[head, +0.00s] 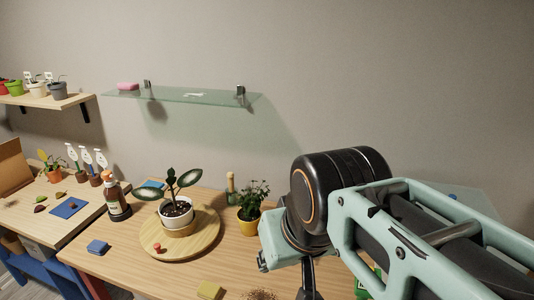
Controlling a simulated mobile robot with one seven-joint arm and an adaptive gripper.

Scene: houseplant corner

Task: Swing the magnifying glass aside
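I cannot make out a magnifying glass in the head view. My arm fills the right side and hides much of the bench behind it. My gripper's fingers cannot be made out. A narrow dark part shows below the arm's pale green joint, but I cannot tell what it belongs to. A dark-leaved plant in a white pot (176,214) stands on a round wooden board (205,238) left of my arm.
A small plant in a yellow pot (248,222) stands close left of my arm. An amber spray bottle (117,200), a blue block (97,247) and a yellow block (210,290) are on the bench. A glass shelf (190,97) hangs above, with a pink block (128,86).

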